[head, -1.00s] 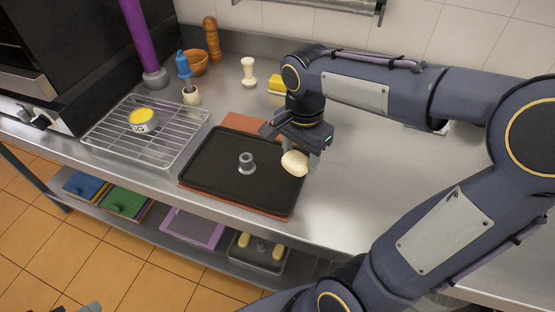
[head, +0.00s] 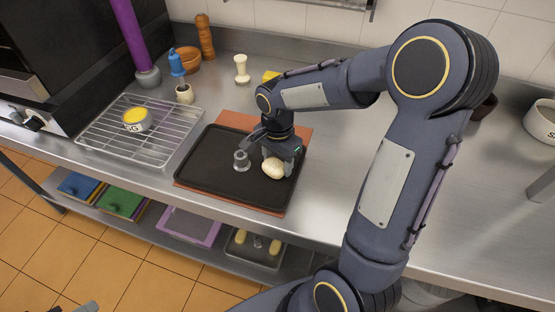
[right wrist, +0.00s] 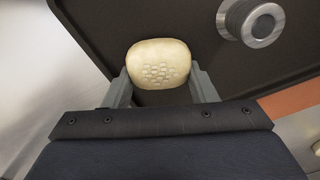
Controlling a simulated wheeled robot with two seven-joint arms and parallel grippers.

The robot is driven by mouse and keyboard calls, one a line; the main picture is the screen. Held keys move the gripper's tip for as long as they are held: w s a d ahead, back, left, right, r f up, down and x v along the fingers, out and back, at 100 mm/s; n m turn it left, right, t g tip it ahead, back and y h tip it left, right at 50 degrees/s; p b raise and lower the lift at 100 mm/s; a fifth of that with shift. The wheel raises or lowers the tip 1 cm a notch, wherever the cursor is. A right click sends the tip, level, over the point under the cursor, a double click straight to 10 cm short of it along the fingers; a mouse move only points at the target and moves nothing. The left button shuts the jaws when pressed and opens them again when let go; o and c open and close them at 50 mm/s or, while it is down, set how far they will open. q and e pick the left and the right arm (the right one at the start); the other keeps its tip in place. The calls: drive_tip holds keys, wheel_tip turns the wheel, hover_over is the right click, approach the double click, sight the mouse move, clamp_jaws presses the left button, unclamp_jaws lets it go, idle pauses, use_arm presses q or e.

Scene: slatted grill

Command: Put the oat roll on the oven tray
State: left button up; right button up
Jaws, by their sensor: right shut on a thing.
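The oat roll (head: 273,169) is pale and rounded; in the right wrist view the roll (right wrist: 158,62) shows a patch of light flecks on top. My right gripper (head: 277,160) is shut on it, with one finger at each side. The dark oven tray (head: 214,176) lies on a reddish-brown board on the steel counter. The roll is over the right part of the tray; I cannot tell whether it touches the surface. The tray (right wrist: 106,22) also shows beneath the roll in the right wrist view. My left gripper is not in view.
A grey metal cylinder (head: 241,160) stands on the tray, left of the roll. A wire rack (head: 168,152) with a yellow-topped tin (head: 137,120) is to the left. A blue-handled brush, bowl and pepper mill stand behind. The counter right of the tray is clear.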

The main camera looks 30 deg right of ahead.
sight(277, 161)
drive_tip(key=shift+f, duration=0.15)
drive_tip(key=shift+f, duration=0.15)
drive_tip(key=o, duration=0.8)
drive_tip(key=shift+c, duration=0.2)
drive_tip(key=shift+r, duration=0.2)
wheel_tip(277, 161, up, 12)
drive_tip(key=s+a+f+n+t+y, duration=0.1)
drive_tip(key=s+a+n+t+y, duration=0.1)
drive_tip(key=s+n, duration=0.4)
drive_tip(key=s+a+f+n+t+y, duration=0.1)
drive_tip(key=s+a+n+t, duration=0.2)
drive_tip(key=s+n, duration=0.3)
drive_tip(key=shift+s+a+f+n+t+y, duration=0.15)
drive_tip(key=shift+s+a+n+t+y, duration=0.25)
drive_tip(key=shift+s, duration=2.1)
